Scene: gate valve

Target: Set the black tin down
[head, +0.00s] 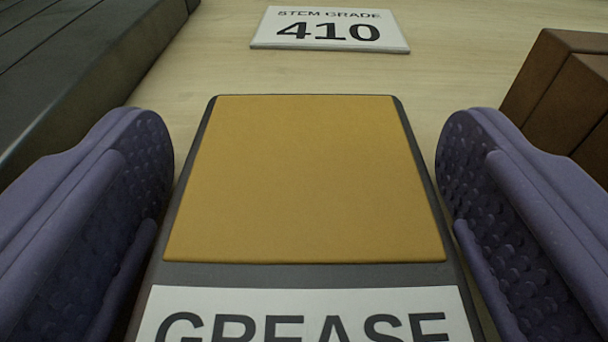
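The black tin (205,273) lies between the fingers of my gripper (305,200) in the head view. It has a dark grey body, an ochre panel (308,180) on top and a white label reading GREASE (300,312), cut off by the bottom edge. The two purple padded fingers stand one on each side of the tin. A narrow gap shows between each finger and the tin's side, so my gripper is open around it. The tin looks to be resting on the pale wooden surface (445,60), though its underside is hidden.
A white sign reading STEM GRADE 410 (330,30) lies beyond the tin. A dark grey slatted block (85,60) is at the upper left. Brown blocks (570,100) stand at the right, close past the right finger. Pale wood is clear between the tin and sign.

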